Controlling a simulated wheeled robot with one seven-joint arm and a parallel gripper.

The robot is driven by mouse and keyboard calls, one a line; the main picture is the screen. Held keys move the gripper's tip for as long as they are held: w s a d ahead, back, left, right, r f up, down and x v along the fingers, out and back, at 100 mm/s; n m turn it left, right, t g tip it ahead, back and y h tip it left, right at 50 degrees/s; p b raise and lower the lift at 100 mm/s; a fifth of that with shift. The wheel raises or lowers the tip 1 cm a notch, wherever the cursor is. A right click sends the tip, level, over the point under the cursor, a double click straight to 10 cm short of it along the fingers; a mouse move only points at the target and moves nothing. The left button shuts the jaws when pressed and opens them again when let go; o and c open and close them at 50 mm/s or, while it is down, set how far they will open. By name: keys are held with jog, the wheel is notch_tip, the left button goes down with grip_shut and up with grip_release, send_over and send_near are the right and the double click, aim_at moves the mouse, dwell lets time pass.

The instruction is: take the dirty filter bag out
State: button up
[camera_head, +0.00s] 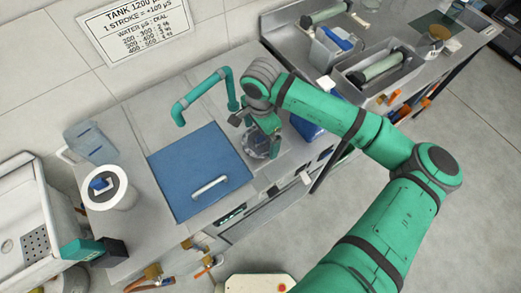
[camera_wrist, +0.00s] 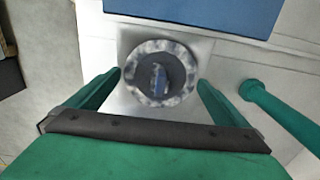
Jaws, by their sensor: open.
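A round bag-like thing with a mottled grey-white rim, likely the dirty filter bag (camera_wrist: 136,86), sits in an opening of the light worktop. Its inside is dark, with a small blue piece (camera_wrist: 159,77) in it. In the head view the bag (camera_head: 254,151) is partly covered by my gripper (camera_head: 262,142). In the wrist view my gripper (camera_wrist: 161,79) is open, with one green finger on each side of the mottled rim. I cannot tell whether the fingers touch it or how far above it they are.
A blue lid with a white handle (camera_head: 185,165) lies left of the bag. A green bent pipe (camera_head: 205,90) stands behind it. A white cylinder (camera_head: 122,194) with a blue piece is at the far left. Grey trays (camera_head: 350,82) with rolled cylinders are at the right.

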jog(key=shift+c, duration=0.3)
jog(key=c, duration=1)
